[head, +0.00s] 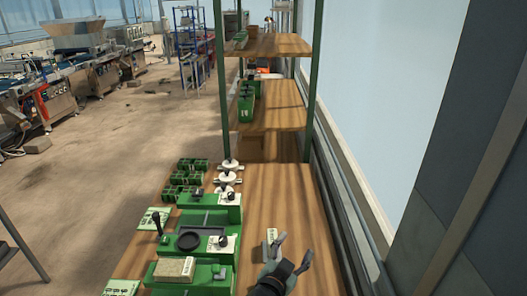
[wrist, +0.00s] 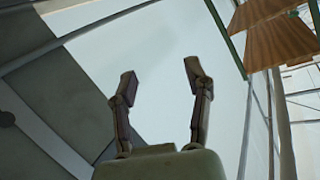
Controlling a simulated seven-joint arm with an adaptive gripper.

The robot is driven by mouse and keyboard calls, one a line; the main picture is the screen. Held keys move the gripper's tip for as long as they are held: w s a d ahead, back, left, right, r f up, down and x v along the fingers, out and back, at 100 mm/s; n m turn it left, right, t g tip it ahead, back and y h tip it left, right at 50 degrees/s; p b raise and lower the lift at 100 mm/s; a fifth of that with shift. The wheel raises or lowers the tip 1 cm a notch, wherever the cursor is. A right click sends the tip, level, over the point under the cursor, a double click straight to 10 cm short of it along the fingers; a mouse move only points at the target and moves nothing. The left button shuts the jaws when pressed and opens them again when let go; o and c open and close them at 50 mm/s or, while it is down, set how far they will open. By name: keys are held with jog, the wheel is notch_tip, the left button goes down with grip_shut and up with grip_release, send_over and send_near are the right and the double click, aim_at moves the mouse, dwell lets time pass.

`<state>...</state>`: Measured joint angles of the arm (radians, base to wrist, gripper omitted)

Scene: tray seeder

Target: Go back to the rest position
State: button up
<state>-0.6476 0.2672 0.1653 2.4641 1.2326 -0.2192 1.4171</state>
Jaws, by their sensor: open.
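My gripper (head: 293,246) is open and empty above the right part of the wooden table (head: 288,203) in the head view. Its fingers point up and away from the table. In the wrist view my gripper (wrist: 160,80) shows two spread fingers with nothing between them, against a pale wall or window. A small pale card or label (head: 271,236) shows beside the left finger in the head view.
A green seeder unit (head: 205,243) with knobs and a dark round dish (head: 188,241) stands left of my gripper. Green trays (head: 187,179) and white discs (head: 229,179) lie behind it. A wooden shelf rack (head: 270,103) rises at the back. The table's right side is mostly clear.

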jog(key=s+d+m+g, duration=0.5)
jog(key=s+d+g, duration=0.3)
jog(key=d, duration=0.6)
jog(key=s+a+f+n+g+y, duration=0.2)
jog(key=s+a+n+g+y, duration=0.1)
jog(key=s+a+n, duration=0.2)
jog(key=s+a+f+n+g+y, duration=0.1)
jog(key=s+a+n+g+y, duration=0.2)
jog(key=s+n, duration=0.7)
jog(key=s+a+y, duration=0.1)
jog(key=a, duration=0.1)
jog(key=shift+s+a+f, duration=0.15)
jog(key=shift+a+f, duration=0.2)
jog(key=shift+f, duration=0.05)
jog(key=shift+o, duration=0.3)
